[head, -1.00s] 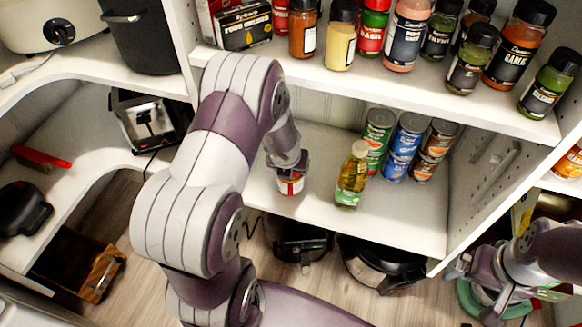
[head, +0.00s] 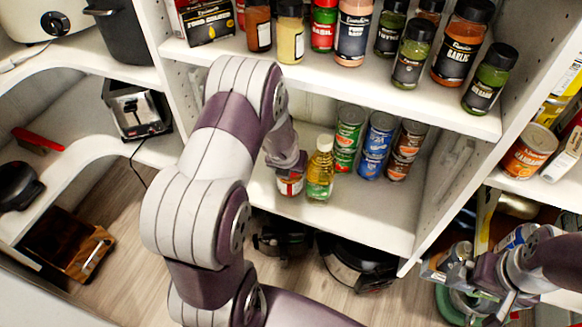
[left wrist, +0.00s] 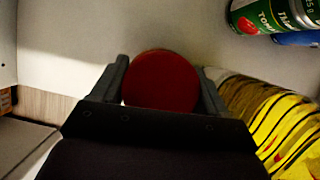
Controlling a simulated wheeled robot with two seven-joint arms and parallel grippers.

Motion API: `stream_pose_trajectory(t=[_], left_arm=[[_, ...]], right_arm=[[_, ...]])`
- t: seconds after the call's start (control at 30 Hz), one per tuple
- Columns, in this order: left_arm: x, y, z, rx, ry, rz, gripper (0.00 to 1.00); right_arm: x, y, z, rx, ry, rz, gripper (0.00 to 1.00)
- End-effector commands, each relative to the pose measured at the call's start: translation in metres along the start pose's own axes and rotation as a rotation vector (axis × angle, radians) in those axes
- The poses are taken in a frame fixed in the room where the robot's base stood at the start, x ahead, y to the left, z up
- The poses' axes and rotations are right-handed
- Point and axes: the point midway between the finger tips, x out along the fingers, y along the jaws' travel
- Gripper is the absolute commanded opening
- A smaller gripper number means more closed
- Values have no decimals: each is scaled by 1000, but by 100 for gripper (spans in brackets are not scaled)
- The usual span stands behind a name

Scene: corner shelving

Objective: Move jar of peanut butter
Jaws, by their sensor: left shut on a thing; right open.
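The jar of peanut butter (head: 290,184) has a red and white label and is upright at the middle shelf's front, left of the oil bottle. Its red lid (left wrist: 160,80) fills the space between my left fingers in the left wrist view. My left gripper (head: 289,165) is shut on the jar from above and hides its top in the head view. I cannot tell whether the jar's base touches the shelf. My right gripper (head: 447,264) is open at the lower right, away from the jar, partly mixed with clutter behind it.
The oil bottle (head: 320,172) stands close to the jar's right; it is the yellow shape (left wrist: 272,120) beside my right-hand finger. Several cans (head: 377,146) stand behind it. Spice jars (head: 355,28) line the shelf above. The shelf's front right (head: 385,215) is clear.

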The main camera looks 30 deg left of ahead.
Motion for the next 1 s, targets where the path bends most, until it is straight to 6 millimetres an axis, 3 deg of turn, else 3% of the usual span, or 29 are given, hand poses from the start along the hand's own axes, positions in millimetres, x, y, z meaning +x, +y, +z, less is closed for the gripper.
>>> stream_pose_trajectory(t=[0.3,0.33,0.4,0.77,0.87,1.0], left_arm=[[0,0,1,1,-1,-1,17],[0,0,1,1,-1,0,81],[0,0,1,1,-1,-1,100],[-2,0,1,0,-1,0,100],[-13,0,2,0,-2,0,100],[-44,0,4,0,-2,0,100]], right_arm=[[0,0,0,0,0,0,100],[0,0,0,0,0,0,100],[0,0,0,0,0,0,100],[-1,0,0,0,0,0,100],[-8,0,-1,0,0,0,100],[-24,0,-3,0,0,0,100]])
